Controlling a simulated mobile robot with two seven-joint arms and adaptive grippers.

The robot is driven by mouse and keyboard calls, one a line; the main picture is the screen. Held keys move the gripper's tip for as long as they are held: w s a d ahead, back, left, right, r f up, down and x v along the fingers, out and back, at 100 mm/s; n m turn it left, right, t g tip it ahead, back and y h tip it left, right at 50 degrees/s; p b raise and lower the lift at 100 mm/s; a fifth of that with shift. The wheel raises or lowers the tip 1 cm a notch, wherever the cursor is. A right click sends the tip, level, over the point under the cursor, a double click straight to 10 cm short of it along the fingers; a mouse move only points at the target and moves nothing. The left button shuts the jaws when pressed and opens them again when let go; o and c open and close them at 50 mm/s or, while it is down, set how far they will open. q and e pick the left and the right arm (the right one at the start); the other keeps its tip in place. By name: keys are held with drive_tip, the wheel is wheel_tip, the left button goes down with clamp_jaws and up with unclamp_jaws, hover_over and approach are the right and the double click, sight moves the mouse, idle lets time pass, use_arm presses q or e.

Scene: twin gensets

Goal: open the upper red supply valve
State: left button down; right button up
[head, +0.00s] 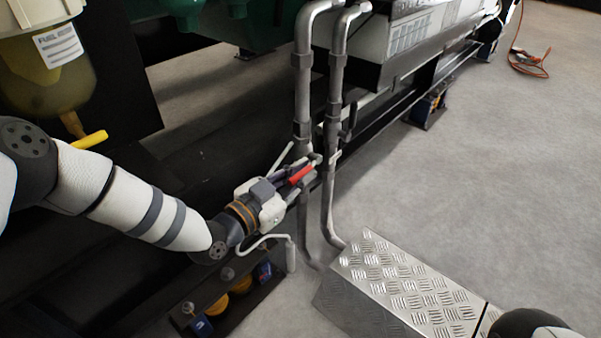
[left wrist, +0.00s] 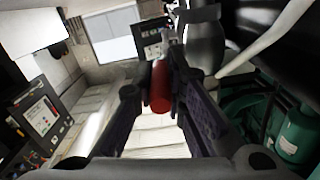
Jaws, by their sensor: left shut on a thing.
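The red valve handle (head: 301,174) sits low beside two grey vertical pipes (head: 303,95) in the head view. My left gripper (head: 297,172) reaches it from the left and is shut on it. In the left wrist view the red handle (left wrist: 160,88) lies between the two dark fingers of my left gripper (left wrist: 163,85). The valve body behind the handle is mostly hidden by the fingers. I cannot make out a second red handle. My right gripper is not in view.
A silver tread-plate step (head: 400,285) stands right of the pipes. A fuel filter bowl (head: 50,75) with a yellow lever (head: 90,139) is at upper left. A bent white-grey rod (head: 268,240) is just below my left gripper. Open grey floor (head: 500,170) lies to the right.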

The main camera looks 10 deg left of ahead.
sight(304, 170)
use_arm(q)
wheel_tip(304, 170, up, 2)
drive_tip(key=g+p, duration=0.1)
drive_tip(key=p, duration=0.1)
drive_tip(key=g+y+p, duration=0.1)
drive_tip(key=p, duration=0.1)
drive_tip(key=shift+w+r+y, duration=0.15)
drive_tip(key=shift+r+y, duration=0.1)
drive_tip(key=shift+y, duration=0.05)
drive_tip(key=shift+w+d+r+g+y+p, duration=0.15)
drive_tip(key=shift+d+r+g+y+p, duration=0.1)
drive_tip(key=shift+g+y+p, duration=0.55)
drive_tip(key=shift+w+r+g+y+p, duration=0.2)
drive_tip(key=shift+g+y+p, duration=0.3)
drive_tip(key=shift+g, duration=0.4)
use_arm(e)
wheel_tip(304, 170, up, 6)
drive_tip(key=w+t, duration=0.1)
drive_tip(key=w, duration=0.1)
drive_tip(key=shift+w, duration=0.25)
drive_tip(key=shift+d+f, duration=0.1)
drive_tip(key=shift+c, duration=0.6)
